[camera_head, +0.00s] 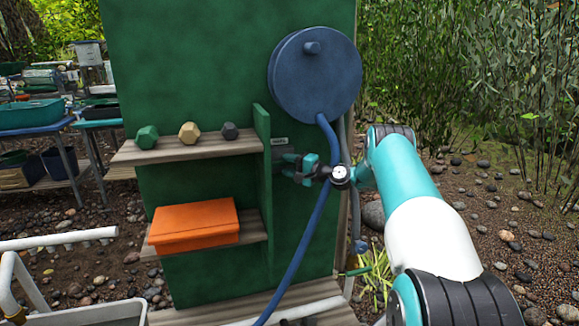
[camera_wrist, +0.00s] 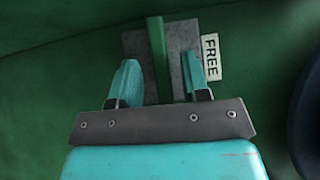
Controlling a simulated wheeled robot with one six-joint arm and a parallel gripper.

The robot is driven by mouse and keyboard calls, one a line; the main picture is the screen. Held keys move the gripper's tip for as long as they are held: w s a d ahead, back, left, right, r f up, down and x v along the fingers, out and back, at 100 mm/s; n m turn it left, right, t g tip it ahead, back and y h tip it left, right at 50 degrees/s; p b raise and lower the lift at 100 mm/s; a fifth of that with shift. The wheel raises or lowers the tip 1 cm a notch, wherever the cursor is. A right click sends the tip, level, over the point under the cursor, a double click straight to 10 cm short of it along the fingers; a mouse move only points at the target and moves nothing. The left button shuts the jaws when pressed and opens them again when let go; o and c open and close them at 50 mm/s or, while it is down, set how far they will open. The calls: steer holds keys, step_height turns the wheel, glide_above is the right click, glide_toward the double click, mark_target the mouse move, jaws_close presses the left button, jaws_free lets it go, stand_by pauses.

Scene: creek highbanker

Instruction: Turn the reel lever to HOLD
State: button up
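The green reel lever (camera_wrist: 157,45) stands upright in the wrist view on a grey metal plate (camera_wrist: 133,45). A white label reading FREE (camera_wrist: 211,57) is right of the plate; no HOLD label is readable. My gripper (camera_wrist: 158,70) is open, with one teal finger on each side of the lever and a visible gap to each. In the head view my gripper (camera_head: 292,167) is at the green panel, below a small grey label (camera_head: 280,141), and hides the lever. The blue reel (camera_head: 315,76) is mounted on the panel above.
A blue hose (camera_head: 307,232) hangs from the reel, close to my gripper. Left of the gripper are a green upright divider (camera_head: 263,170), a shelf (camera_head: 185,149) with three faceted blocks, and an orange box (camera_head: 195,223) on a lower shelf. Pebbly ground lies to the right.

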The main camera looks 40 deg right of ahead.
steer(key=b+v, duration=1.1)
steer(key=b, duration=0.9)
steer(key=shift+s+d, duration=0.2)
steer(key=shift+s, duration=0.15)
steer(key=shift+s, duration=0.1)
